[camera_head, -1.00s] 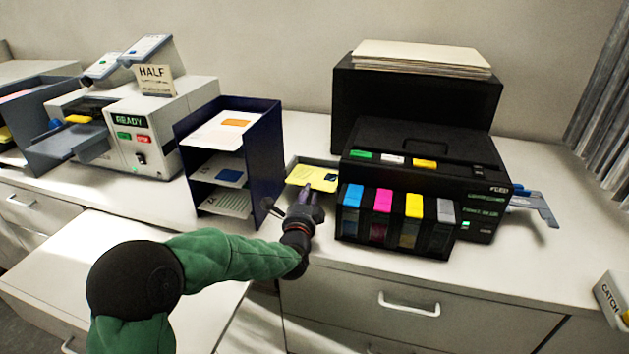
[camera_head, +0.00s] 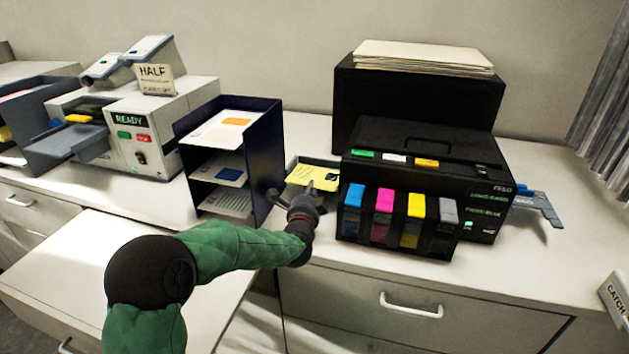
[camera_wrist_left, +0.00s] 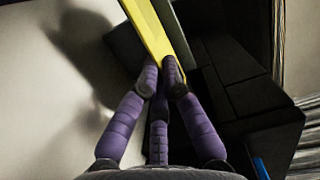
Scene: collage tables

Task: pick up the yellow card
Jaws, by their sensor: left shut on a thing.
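The yellow card (camera_head: 308,175) with a dark blue patch lies at the small grey tray (camera_head: 293,162) on the left side of the black printer. My left gripper (camera_head: 309,189) is at the card's near edge, shut on it. In the left wrist view the purple fingers (camera_wrist_left: 160,72) close at the end of the yellow card (camera_wrist_left: 147,28), which extends away from them. A grey strip runs along the card's right side there. I cannot tell whether the card is clear of the tray. My right gripper is not in view.
A dark blue shelf rack (camera_head: 262,150) with cards stands close on the left. The black printer (camera_head: 425,165) with several colour cartridges stands close on the right. A grey machine (camera_head: 165,150) marked READY is further left.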

